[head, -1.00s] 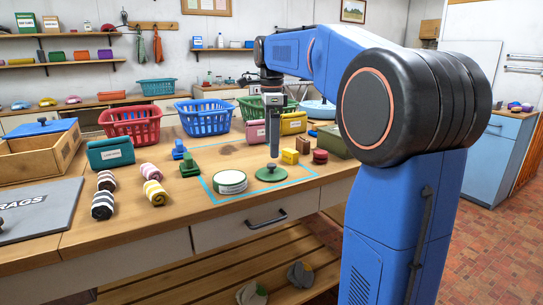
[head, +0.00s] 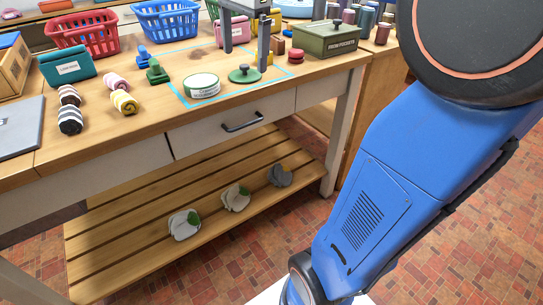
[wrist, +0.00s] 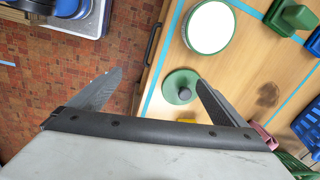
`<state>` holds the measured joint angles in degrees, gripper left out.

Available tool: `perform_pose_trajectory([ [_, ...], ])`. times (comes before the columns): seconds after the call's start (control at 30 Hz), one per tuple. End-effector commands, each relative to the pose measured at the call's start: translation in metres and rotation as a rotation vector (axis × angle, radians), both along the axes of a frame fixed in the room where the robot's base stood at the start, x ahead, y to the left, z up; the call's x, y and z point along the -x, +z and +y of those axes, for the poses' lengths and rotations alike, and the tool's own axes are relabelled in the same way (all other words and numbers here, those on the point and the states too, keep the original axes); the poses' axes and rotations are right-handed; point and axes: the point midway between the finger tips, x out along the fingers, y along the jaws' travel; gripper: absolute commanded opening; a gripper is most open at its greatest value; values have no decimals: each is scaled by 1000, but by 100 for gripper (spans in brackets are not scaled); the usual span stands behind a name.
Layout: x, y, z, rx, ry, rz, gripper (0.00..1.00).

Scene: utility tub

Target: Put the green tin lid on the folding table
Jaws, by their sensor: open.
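The green tin lid (head: 244,75), a round disc with a dark knob, lies flat on the wooden workbench (head: 130,125), inside a blue tape outline. My gripper (head: 246,61) is open and empty above it, one finger each side of the lid in the head view. In the wrist view the lid (wrist: 181,87) sits between the fingers (wrist: 160,76), close to the right one. Contact cannot be told. A round white-topped green tin (head: 202,87) stands left of the lid; it also shows in the wrist view (wrist: 209,28). I cannot identify a folding table.
Baskets line the back. Grey-green items (head: 236,197) lie on the lower shelf.

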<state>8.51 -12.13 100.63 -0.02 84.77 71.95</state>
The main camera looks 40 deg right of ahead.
Motion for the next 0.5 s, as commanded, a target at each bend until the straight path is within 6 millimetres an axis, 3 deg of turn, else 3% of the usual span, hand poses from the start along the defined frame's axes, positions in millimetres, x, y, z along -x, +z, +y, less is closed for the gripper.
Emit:
perform_pose_trajectory([
  [0.03, 16, -9, 7, 11, 76, -15, 97],
  [0.27, 78, -57, 30, 81, 460, -89, 97],
  [0.5, 141, -119, 50, 180, 855, -159, 97],
])
